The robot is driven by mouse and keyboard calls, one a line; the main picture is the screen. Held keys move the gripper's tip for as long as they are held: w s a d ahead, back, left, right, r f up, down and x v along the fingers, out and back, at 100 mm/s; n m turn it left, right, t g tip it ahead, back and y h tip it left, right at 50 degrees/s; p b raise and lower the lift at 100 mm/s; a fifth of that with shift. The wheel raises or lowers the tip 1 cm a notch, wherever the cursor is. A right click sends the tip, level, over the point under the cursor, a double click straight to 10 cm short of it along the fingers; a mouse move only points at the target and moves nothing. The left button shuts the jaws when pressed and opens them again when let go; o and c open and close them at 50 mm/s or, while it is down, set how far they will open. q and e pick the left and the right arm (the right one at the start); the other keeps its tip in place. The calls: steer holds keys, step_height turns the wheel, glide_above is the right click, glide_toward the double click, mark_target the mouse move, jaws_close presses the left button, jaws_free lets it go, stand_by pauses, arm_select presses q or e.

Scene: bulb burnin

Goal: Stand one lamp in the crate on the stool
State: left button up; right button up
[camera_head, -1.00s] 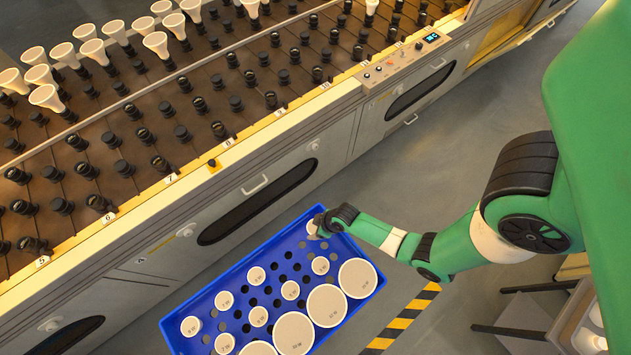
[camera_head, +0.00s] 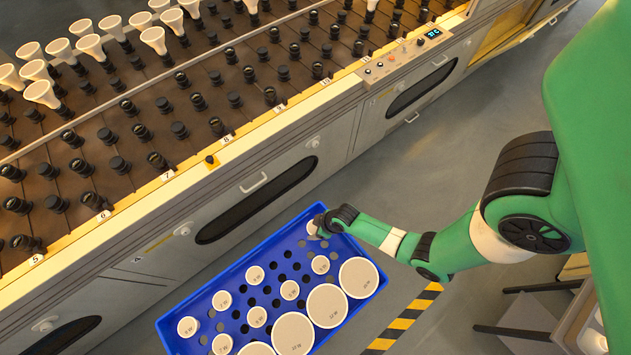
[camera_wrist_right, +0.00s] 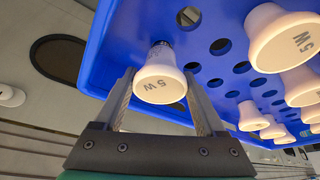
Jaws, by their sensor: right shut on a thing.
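The blue crate (camera_head: 215,285) lies below the bench in the head view, its perforated plate holding several white lamps with their round faces up. My right gripper (camera_head: 322,224) is at the crate's far right corner, shut on a small white lamp (camera_head: 312,228). In the right wrist view my right gripper (camera_wrist_right: 160,88) has a finger on each side of this lamp (camera_wrist_right: 160,80), marked 5 W. Its dark base points at the blue crate plate (camera_wrist_right: 120,40); I cannot tell whether it is in a hole. The stool under the crate is hidden. My left gripper is not in view.
A long bench (camera_head: 240,190) with rows of black sockets runs along the upper left, several white lamps (camera_head: 90,45) standing at its far side. A small control panel (camera_head: 405,55) sits on its edge. Several plate holes (camera_head: 270,278) are empty. A striped floor mark (camera_head: 405,318) lies right of the crate.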

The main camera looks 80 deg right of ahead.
steer(key=shift+f+b, duration=0.5)
steer(key=shift+f, duration=0.2)
steer(key=o, duration=1.3)
steer(key=shift+r, duration=0.1)
steer(key=shift+r, duration=0.1)
steer(key=p+v, duration=0.7)
steer(key=v, duration=0.4)
steer(key=shift+s+r+p, duration=0.15)
steer(key=shift+p, duration=0.2)
